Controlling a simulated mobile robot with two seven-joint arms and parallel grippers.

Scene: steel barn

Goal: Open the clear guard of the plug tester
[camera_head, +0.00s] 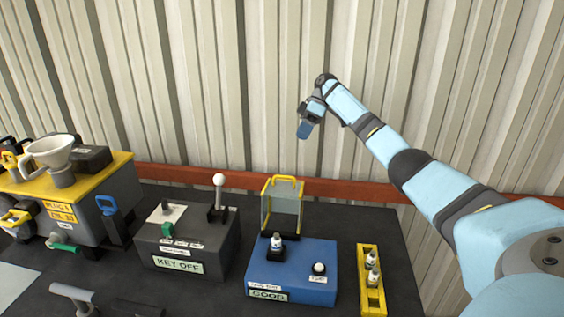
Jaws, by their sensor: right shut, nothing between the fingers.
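The plug tester is a blue box (300,263) on the dark bench, with a small display reading GOOD on its front. Its clear guard (283,208), edged in yellow with a yellow handle on top, stands raised at the back of the box. A white-topped spark plug (277,241) sits uncovered in a dark socket in front of the guard. My right gripper (303,131) is shut and empty, high above and behind the tester, before the wall and apart from the guard. My left gripper is not in view.
A yellow rack (370,250) with white plugs stands right of the tester. A grey KEY OFF box (184,243) with a white-knobbed lever (218,192) stands left. A yellow-topped machine with a funnel (52,153) is farther left. The corrugated wall (230,90) rises behind.

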